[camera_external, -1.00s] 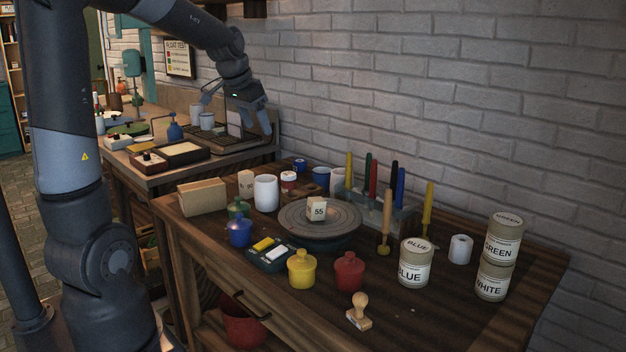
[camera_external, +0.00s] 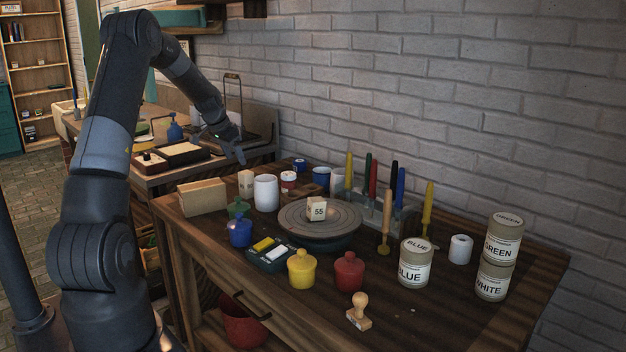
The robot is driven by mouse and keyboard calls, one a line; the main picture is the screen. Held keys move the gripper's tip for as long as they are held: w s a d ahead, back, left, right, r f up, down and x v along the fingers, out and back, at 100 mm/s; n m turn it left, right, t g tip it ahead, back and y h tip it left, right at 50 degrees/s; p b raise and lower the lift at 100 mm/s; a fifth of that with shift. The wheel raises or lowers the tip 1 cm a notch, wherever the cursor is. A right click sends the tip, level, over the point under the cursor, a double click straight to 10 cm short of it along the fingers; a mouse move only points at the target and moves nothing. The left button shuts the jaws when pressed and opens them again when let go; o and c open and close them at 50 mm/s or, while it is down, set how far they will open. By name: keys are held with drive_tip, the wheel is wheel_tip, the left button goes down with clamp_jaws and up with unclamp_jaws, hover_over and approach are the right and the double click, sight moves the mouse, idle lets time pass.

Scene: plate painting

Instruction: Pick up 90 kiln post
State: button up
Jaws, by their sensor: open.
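A small pale block (camera_external: 246,183), which looks like the 90 kiln post, stands upright on the wooden table at the back left. It is between a tan box and a white cup; its marking is too small to read now. My gripper (camera_external: 238,155) is open and empty, above and slightly left of this block in the picture. It appears apart from the block; the exact distance in depth cannot be told. A similar pale post marked 55 (camera_external: 317,210) sits on the round turntable (camera_external: 292,227).
The tan box (camera_external: 202,197) and white cup (camera_external: 266,193) flank the block closely. A brush rack (camera_external: 400,215) and paint cans (camera_external: 415,263) stand to the right.

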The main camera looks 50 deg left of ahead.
sight(245, 172)
drive_tip(key=x, duration=0.4)
drive_tip(key=shift+w+x, duration=0.15)
drive_tip(key=shift+x, duration=1.25)
drive_tip(key=shift+w+x, duration=0.15)
drive_tip(key=shift+x, duration=1.2)
drive_tip(key=shift+a+r, duration=0.1)
drive_tip(key=shift+a, duration=0.05)
drive_tip(key=c, duration=1.2)
drive_tip(key=shift+c, duration=0.2)
